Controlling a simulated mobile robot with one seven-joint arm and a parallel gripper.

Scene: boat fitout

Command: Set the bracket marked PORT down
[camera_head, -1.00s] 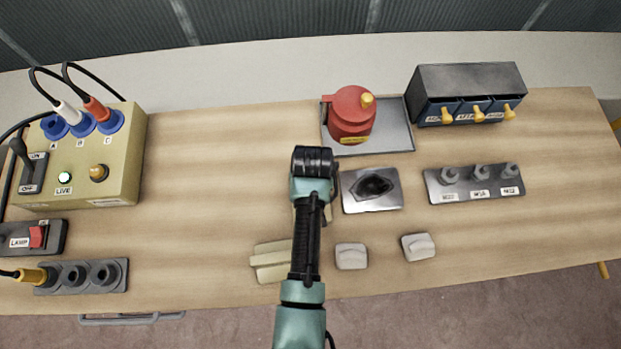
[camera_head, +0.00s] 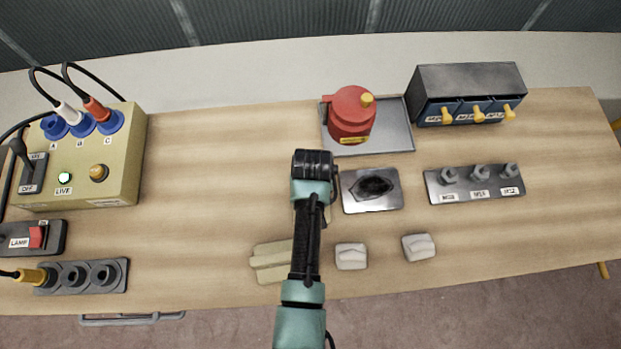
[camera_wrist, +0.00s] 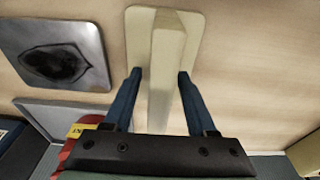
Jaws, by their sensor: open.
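A cream bracket (camera_wrist: 168,65) with a flat plate and a raised rib is under my gripper in the wrist view. The plate appears to lie on the wooden bench. My gripper (camera_wrist: 158,78) is open, with one blue finger on each side of the rib and a gap visible on both sides. In the head view only a sliver of this bracket shows, and my wrist (camera_head: 313,165) hides the rest and the fingers. Another cream bracket (camera_head: 270,262) lies nearer the front edge, partly behind my arm. No PORT marking is readable on either.
A metal plate with a dark jagged patch (camera_head: 371,206) lies just right of my gripper. Behind it is a grey tray (camera_head: 395,137) with a red pot (camera_head: 350,118). Two small pale blocks (camera_head: 351,257) lie in front. The bench left of my arm is clear (camera_head: 215,180).

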